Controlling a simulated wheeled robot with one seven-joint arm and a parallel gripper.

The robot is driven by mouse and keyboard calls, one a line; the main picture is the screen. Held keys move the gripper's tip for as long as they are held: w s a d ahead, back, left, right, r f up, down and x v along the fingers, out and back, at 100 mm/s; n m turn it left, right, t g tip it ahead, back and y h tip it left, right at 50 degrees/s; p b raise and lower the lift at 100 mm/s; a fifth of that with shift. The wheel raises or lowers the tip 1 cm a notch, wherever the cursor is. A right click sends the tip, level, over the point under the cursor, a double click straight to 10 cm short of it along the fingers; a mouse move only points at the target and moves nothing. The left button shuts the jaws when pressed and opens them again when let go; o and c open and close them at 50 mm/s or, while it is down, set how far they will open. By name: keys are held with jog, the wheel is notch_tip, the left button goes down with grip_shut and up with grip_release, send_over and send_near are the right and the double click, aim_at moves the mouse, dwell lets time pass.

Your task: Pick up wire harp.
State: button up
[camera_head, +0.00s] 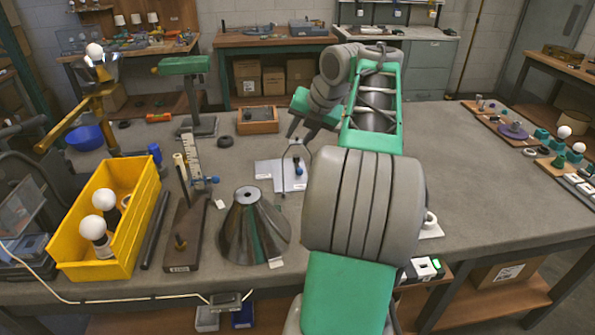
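The wire harp (284,162) is a thin dark wire loop, standing upright over white sheets near the middle of the workbench. My gripper (301,137) is just above the harp's top, pointing down. Its two dark fingers look spread apart, with the top of the loop close below or between them. I cannot tell whether they touch the wire. A small dark-blue piece (298,166) shows within the loop's outline.
A dark metal cone shade (254,228) stands in front of the harp. A yellow bin (75,240) with bulbs, a tool stand (188,170) and a wooden tray (257,120) lie to the left and behind. The bench right of my arm (480,190) is mostly clear.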

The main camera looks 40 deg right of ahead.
aim_at(286, 153)
jog(key=x, duration=1.1)
jog(key=shift+w+a+f, duration=0.1)
jog(key=shift+a, duration=0.05)
jog(key=shift+c, duration=0.3)
grip_shut()
dwell(0.5)
